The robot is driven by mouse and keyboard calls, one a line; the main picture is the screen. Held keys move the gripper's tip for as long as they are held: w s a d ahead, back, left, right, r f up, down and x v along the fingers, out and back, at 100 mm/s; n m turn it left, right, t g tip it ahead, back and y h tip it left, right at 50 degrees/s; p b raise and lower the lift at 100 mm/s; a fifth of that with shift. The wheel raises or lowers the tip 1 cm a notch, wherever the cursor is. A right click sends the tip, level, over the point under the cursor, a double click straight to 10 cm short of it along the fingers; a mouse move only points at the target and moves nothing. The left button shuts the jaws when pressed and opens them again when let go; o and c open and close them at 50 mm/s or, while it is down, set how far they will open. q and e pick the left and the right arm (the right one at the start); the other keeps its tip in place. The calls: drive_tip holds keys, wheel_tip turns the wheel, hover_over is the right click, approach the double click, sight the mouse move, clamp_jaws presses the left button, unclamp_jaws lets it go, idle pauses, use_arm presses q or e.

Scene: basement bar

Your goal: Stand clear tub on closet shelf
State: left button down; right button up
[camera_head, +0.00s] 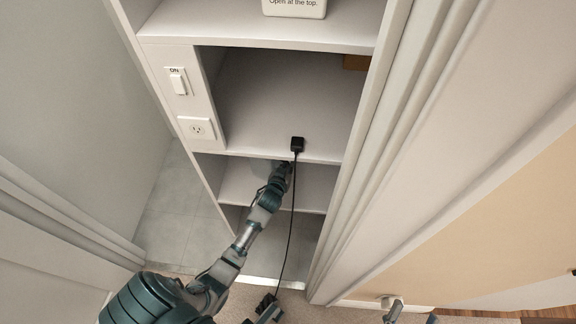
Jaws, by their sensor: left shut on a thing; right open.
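My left arm reaches up from the lower left into the closet. Its gripper (282,170) is at the opening of the compartment under the middle closet shelf (285,100). It is shut on the clear tub, which shows only as a faint pale shape, mostly hidden at this angle. I cannot tell whether the tub touches the lower shelf (245,188). My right gripper (410,312) is low at the bottom edge, right of the closet, partly cut off, open and away from the shelves.
A black adapter (297,144) sits at the middle shelf's front edge, its cable hanging down beside my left arm. A white box (295,8) stands on the top shelf. A brown item (356,62) is at the back right. The middle shelf is mostly clear. The door frame (385,130) borders the right.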

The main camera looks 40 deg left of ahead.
use_arm(q)
drive_tip(key=shift+r, duration=0.1)
drive_tip(key=c, duration=1.2)
unclamp_jaws()
drive_tip(key=shift+a+f, duration=0.35)
drive_tip(key=shift+r, duration=0.2)
drive_tip(key=p+v, duration=0.4)
drive_tip(key=v, duration=0.8)
drive_tip(key=shift+d, duration=0.15)
use_arm(e)
wheel_tip(320, 180, down, 9)
drive_tip(key=w+g+h, duration=0.1)
drive_tip(key=w+g, duration=0.1)
drive_tip(key=g, duration=0.5)
drive_tip(key=shift+n+g+h, duration=0.3)
drive_tip(key=shift+n+g, duration=0.1)
drive_tip(key=shift+a, duration=0.15)
